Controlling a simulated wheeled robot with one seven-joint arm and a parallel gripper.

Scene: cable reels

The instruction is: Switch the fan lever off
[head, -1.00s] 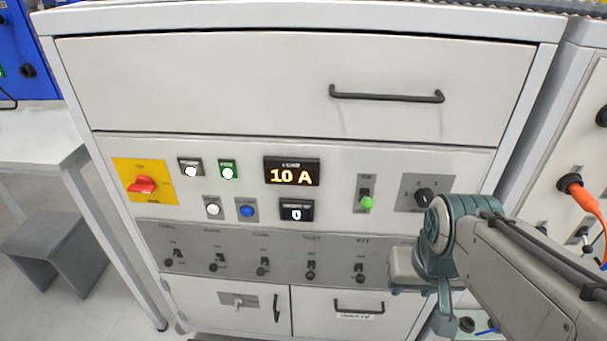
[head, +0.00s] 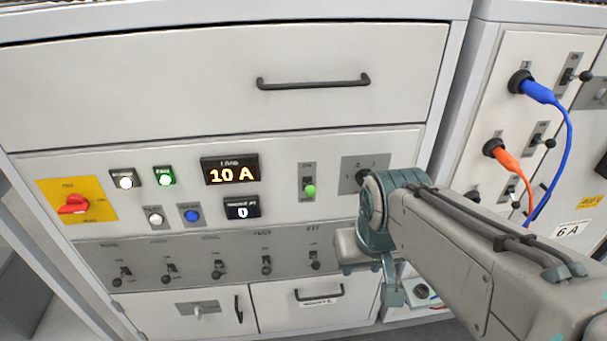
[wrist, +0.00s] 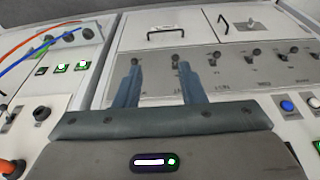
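A row of several black levers (head: 217,271) sits on a grey strip (head: 140,257) low on the cabinet front, knobs hanging low. Labels above them are mostly too blurred to read; I cannot tell which one is the fan lever. A separate lever with a green knob (head: 309,190) stands higher, right of the 10 A display (head: 230,170). My gripper (wrist: 158,64) is open and empty; in the wrist view its two fingers point toward the right end of the strip, seen upside down. In the head view my arm hides most of it.
A red rotary switch (head: 73,205) on yellow is at the left. A drawer handle (head: 313,82) is above, and another handle (head: 319,293) sticks out below the strip. A neighbouring cabinet at the right has blue (head: 538,92) and orange (head: 507,160) plugged cables.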

